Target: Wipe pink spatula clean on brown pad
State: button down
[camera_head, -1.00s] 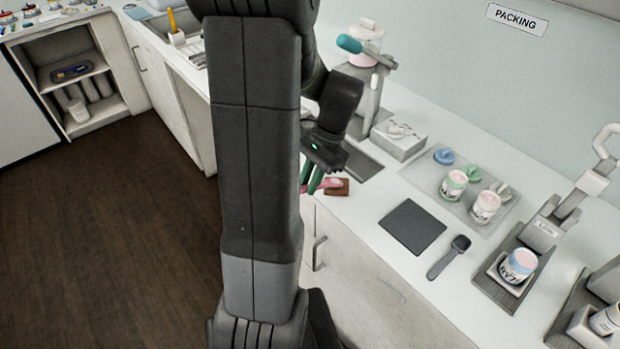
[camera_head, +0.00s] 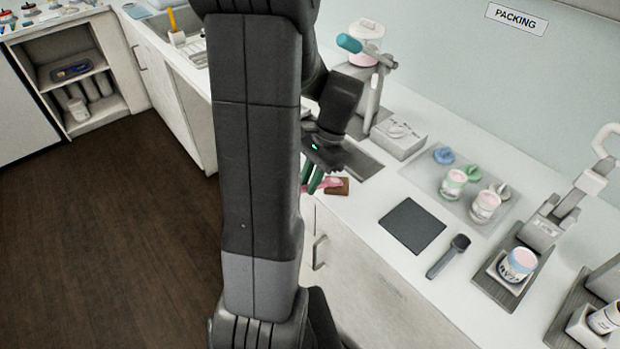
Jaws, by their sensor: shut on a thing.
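My gripper (camera_head: 314,180), with green fingers, hangs over the counter just right of my arm column. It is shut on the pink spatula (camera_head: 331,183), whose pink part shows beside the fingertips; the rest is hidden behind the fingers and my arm. The brown pad (camera_head: 341,188) lies on the counter near its front edge, partly covered by the pink spatula. I cannot tell whether the spatula touches the pad or is just above it.
A dark square mat (camera_head: 412,226) and a dark scoop (camera_head: 448,256) lie to the right. A grey tray (camera_head: 424,178) holds tubs and lids. A white box (camera_head: 399,140) and a machine with a teal handle (camera_head: 349,43) stand behind my gripper.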

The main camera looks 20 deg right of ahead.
jog(key=shift+a, duration=0.15)
jog(key=shift+s+a, duration=0.3)
jog(key=shift+a, duration=0.3)
jog(key=shift+w+d, duration=0.1)
jog(key=shift+d, duration=0.05)
jog(key=shift+w+d+p, duration=0.25)
jog(key=shift+d+p, duration=0.1)
jog(key=shift+d, duration=0.25)
jog(key=shift+s+a, duration=0.1)
jog(key=shift+a, duration=0.05)
jog(key=shift+s+a, duration=0.2)
jog(key=shift+a, duration=0.4)
